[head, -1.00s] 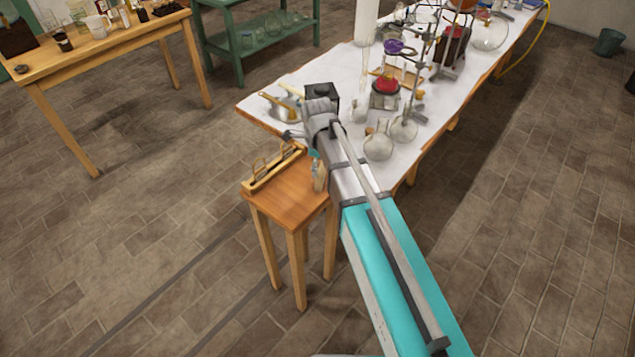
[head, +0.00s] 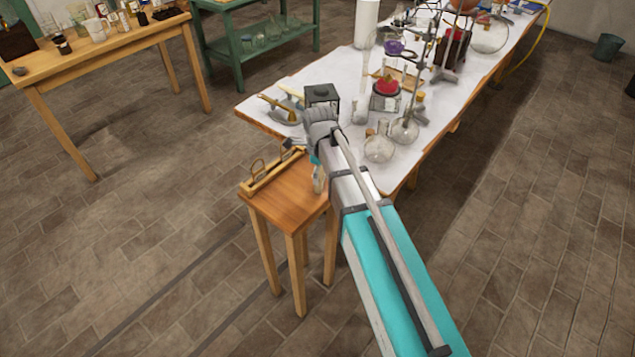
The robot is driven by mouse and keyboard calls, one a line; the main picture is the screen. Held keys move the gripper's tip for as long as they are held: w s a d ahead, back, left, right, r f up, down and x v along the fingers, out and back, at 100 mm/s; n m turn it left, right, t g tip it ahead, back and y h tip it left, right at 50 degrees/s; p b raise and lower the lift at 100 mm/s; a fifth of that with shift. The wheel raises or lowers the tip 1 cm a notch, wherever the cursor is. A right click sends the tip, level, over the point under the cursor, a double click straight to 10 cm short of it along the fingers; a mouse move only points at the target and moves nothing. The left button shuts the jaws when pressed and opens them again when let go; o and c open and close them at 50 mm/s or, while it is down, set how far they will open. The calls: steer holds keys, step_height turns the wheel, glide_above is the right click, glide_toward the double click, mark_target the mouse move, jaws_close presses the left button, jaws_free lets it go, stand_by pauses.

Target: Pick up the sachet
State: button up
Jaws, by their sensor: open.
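I cannot make out the sachet for certain. A small pale item (head: 319,182) stands at the right of the small wooden stool (head: 290,205), partly hidden by my arm; I cannot tell whether it is the sachet. My gripper (head: 291,147) is mostly hidden behind my wrist, just above the far end of the stool, near the wooden tray. It is open, and nothing is seen between its fingers.
A wooden tray with wire loops (head: 262,180) lies along the stool's left side. Behind stands a long white-topped table (head: 262,104) with a black box (head: 322,95), a mortar (head: 284,112) and glass flasks (head: 379,148). The floor at left is clear.

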steer(key=shift+d+f+b, duration=0.1)
steer(key=shift+f+b, duration=1.25)
steer(key=shift+f, duration=0.3)
steer(key=c, duration=0.7)
